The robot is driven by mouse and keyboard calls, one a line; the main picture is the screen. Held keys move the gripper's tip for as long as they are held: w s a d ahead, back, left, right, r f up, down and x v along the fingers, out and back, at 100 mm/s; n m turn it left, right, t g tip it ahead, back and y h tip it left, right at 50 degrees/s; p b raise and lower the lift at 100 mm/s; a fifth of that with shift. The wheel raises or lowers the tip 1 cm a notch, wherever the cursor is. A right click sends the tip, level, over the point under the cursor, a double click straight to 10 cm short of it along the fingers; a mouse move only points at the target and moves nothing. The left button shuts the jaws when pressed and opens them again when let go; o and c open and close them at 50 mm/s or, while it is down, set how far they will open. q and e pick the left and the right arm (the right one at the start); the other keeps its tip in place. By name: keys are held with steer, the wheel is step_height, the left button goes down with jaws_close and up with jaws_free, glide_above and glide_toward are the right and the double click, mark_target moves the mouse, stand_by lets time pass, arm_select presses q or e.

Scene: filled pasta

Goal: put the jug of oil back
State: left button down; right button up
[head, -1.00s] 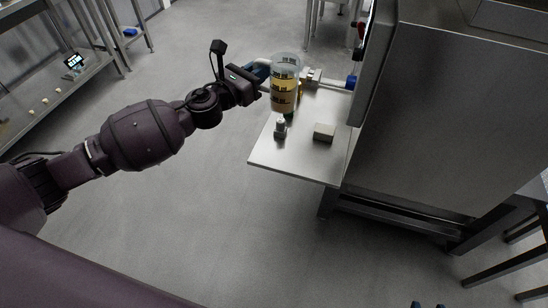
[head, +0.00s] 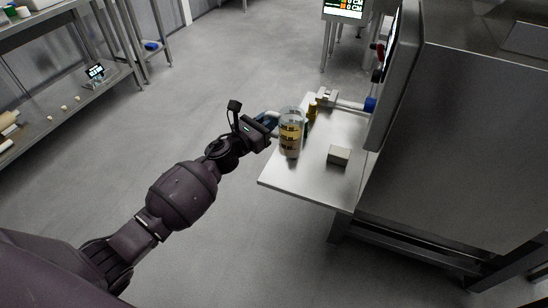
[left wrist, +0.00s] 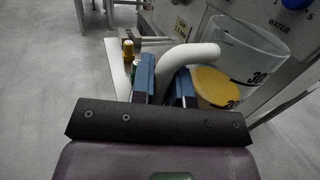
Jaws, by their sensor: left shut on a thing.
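The jug of oil (head: 291,135) is a clear measuring jug with dark markings and yellow oil in it. It appears upright at the left edge of the steel side shelf (head: 310,178); whether it touches the shelf I cannot tell. My left gripper (head: 270,122) is shut on the jug's handle. In the left wrist view the blue fingers (left wrist: 163,80) close around the white curved handle (left wrist: 188,56), with the jug (left wrist: 245,52) to the right. My right gripper is in neither view.
A bottle with an amber top (head: 311,111) stands close behind the jug. A small grey block (head: 339,155) lies on the shelf's right part. The large steel machine (head: 450,130) borders the shelf on the right. The shelf's front part is clear.

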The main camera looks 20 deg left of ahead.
arm_select(q)
step_height(320, 180, down, 13)
steer(key=b, duration=0.4)
steer(key=shift+f, duration=0.25)
steer(key=shift+r, duration=0.2)
steer(key=shift+f+b, duration=0.35)
steer(key=shift+b, duration=0.05)
steer(key=c, duration=1.1)
jaws_free()
steer(key=shift+r, duration=0.1)
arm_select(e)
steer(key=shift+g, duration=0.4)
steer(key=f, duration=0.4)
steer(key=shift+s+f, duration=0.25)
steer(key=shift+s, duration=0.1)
arm_select(q)
steer(key=shift+r, duration=0.15)
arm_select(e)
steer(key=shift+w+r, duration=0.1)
